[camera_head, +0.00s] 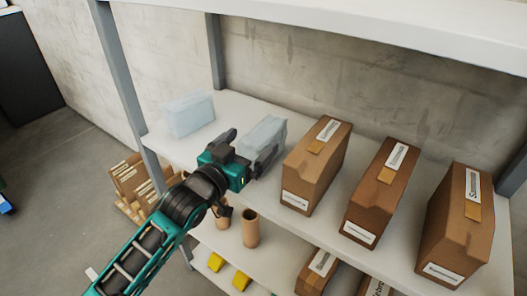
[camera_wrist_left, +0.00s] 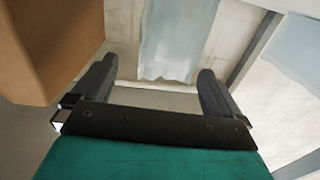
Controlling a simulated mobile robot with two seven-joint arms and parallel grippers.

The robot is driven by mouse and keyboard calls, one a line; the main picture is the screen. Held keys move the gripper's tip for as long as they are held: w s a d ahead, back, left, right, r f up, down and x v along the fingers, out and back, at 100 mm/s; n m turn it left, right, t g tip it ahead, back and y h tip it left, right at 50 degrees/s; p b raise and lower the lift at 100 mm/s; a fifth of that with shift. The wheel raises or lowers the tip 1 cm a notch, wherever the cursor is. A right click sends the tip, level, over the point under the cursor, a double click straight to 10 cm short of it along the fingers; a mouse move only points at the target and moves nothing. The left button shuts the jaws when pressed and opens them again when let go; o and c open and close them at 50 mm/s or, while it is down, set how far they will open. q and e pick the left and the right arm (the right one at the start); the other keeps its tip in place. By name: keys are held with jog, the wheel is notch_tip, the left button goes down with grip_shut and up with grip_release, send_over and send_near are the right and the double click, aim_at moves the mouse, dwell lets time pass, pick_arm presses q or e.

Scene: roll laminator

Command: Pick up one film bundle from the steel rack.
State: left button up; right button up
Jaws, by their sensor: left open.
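Two pale, translucent film bundles stand on the upper shelf of the steel rack (camera_head: 150,140). One bundle (camera_head: 189,115) is at the left end and stands clear of the gripper. The other bundle (camera_head: 268,132) is nearer the boxes, and my left gripper (camera_head: 246,153) is right at its front left side, hiding part of it. In the left wrist view the near bundle (camera_wrist_left: 175,38) lies ahead in the gap between the open, empty fingers (camera_wrist_left: 157,82). I cannot tell whether the fingers touch it. The far bundle also shows at the right (camera_wrist_left: 292,50). My right gripper is not in view.
A brown box (camera_head: 317,168) stands just right of the near bundle, and fills the left of the wrist view (camera_wrist_left: 45,45). Two more boxes (camera_head: 380,195) (camera_head: 456,230) stand farther right. Cardboard tubes (camera_head: 251,230) and yellow items are on the lower shelf. A top shelf (camera_head: 380,28) hangs above.

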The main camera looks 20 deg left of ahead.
pick_arm(q)
jog(key=x, duration=0.4)
jog(key=shift+w+a+f, duration=0.1)
jog(key=c, duration=1.3)
